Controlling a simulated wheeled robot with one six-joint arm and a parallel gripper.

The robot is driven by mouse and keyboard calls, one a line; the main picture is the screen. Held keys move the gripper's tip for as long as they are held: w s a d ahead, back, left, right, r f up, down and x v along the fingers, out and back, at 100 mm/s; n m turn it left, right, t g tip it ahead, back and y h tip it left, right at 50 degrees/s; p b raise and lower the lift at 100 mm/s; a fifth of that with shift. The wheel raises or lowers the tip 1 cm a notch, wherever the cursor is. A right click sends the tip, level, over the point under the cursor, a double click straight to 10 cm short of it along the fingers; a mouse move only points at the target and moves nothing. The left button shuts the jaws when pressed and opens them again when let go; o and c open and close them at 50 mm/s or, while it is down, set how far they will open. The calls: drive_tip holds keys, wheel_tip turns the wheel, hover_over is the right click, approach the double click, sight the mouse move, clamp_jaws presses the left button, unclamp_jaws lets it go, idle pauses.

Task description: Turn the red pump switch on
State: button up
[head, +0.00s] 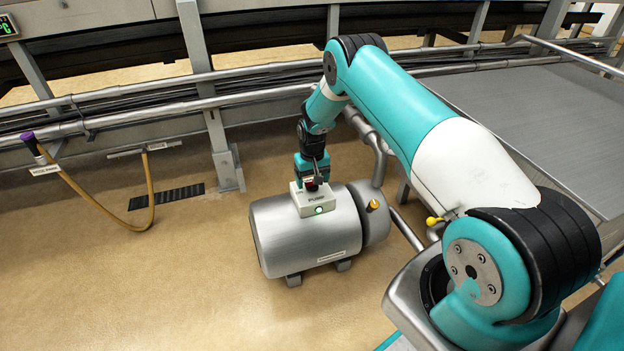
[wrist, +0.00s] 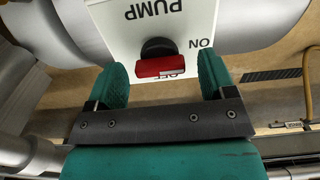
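The red pump switch (wrist: 165,66) sits on a black round base on the white PUMP box (wrist: 185,22), which appears upside down in the wrist view. Its red handle partly covers the printed OFF; ON is printed to its right. The white box (head: 316,208) stands on top of a grey cylindrical pump (head: 290,243) in the head view, with a bright green lamp on its front. My gripper (wrist: 163,76) is open, with one teal finger on each side of the red handle and visible gaps between. In the head view my gripper (head: 312,178) is just above the box and partly hides the switch.
A yellow hose (head: 150,200) with a purple-topped end hangs at the left. Metal rails (head: 160,108) run behind the pump. A grey flat surface (head: 550,115) lies at the right. The tan floor left of the pump is mostly clear.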

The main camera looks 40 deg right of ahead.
wheel_tip(320, 180, up, 17)
drive_tip(key=p, duration=0.4)
drive_tip(key=shift+r, duration=0.2)
idle(0.3)
drive_tip(key=s+a+r+n+y, duration=0.1)
drive_tip(key=s+a+r+n, duration=0.1)
drive_tip(key=s+a+r, duration=0.5)
drive_tip(key=s+a+r+n+y, duration=0.1)
drive_tip(key=s+a+r+n, duration=0.25)
drive_tip(key=a+r, duration=0.7)
drive_tip(key=s+a+r+n+y, duration=0.1)
drive_tip(key=s+a+r+n, duration=0.15)
drive_tip(key=s, duration=0.65)
drive_tip(key=s+a+r+n, duration=0.15)
drive_tip(key=s+a, duration=0.25)
drive_tip(key=s, duration=0.4)
drive_tip(key=s+a+r+n+y, duration=0.1)
drive_tip(key=s+a+r, duration=0.2)
drive_tip(key=s, duration=0.6)
wheel_tip(320, 180, up, 26)
drive_tip(key=p, duration=2.5)
drive_tip(key=shift+w+f+p, duration=0.15)
drive_tip(key=shift+w+p, duration=0.15)
